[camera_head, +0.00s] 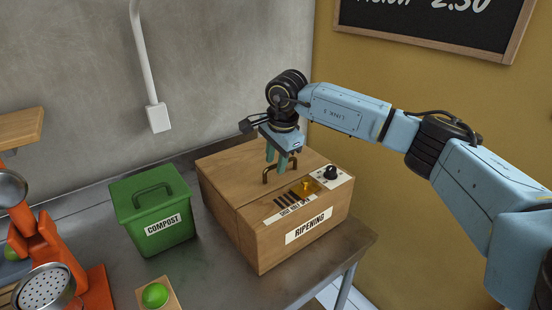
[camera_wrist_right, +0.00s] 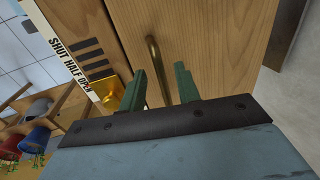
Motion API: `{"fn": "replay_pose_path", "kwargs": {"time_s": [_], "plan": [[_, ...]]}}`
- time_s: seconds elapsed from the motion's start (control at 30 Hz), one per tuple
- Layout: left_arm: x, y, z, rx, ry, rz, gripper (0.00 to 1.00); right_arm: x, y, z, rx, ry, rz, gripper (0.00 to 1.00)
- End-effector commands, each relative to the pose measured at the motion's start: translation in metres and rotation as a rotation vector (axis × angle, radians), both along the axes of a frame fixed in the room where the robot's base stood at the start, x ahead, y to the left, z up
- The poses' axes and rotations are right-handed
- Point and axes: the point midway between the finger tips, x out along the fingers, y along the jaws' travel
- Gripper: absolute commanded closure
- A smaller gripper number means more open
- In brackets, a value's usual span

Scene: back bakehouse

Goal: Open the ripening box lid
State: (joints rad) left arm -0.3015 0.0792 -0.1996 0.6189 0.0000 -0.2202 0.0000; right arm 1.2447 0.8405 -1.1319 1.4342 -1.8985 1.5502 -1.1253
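The wooden ripening box (camera_head: 309,232) stands on the metal counter in the head view. Its lid (camera_head: 238,172) lies flat and looks closed. A brass bar handle (camera_head: 266,176) stands up from the top; the wrist view shows it too (camera_wrist_right: 152,60). My right gripper (camera_head: 277,164) points down at the handle. In the right wrist view its two green fingers (camera_wrist_right: 161,86) are apart, with the handle between them and gaps visible on both sides. I cannot tell how deep the handle sits between the fingertips. My left gripper is not in view.
A brass slider (camera_head: 306,188) beside a "SHUT HALF OPEN" scale and a black knob (camera_head: 331,172) sit on the box top. A green compost bin (camera_head: 152,212) stands left of the box. An orange juicer (camera_head: 45,255) and a green fruit (camera_head: 155,295) are farther left.

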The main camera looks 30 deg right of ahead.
Motion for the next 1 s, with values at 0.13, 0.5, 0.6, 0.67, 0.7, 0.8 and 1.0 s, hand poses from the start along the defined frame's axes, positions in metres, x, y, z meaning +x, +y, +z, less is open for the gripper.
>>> {"fn": "replay_pose_path", "kwargs": {"time_s": [0.13,0.5,0.6,0.67,0.7,0.8,1.0], "plan": [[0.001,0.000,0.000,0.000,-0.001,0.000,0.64,0.000,0.000,0.000,0.000,0.000,0.000,0.74],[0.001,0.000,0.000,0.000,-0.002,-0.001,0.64,0.000,0.000,0.001,0.000,0.000,0.000,1.00],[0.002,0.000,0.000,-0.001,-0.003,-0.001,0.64,0.000,0.000,0.001,0.000,0.000,0.000,1.00],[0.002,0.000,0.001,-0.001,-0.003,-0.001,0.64,0.000,0.000,0.001,0.000,0.000,0.000,1.00],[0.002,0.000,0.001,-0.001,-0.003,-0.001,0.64,0.000,0.000,0.002,0.000,-0.001,0.000,1.00],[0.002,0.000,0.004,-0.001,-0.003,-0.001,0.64,0.001,0.000,0.007,0.000,-0.002,0.000,1.00],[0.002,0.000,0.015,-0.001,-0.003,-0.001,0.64,0.005,0.001,0.028,0.001,-0.006,-0.001,1.00]]}}
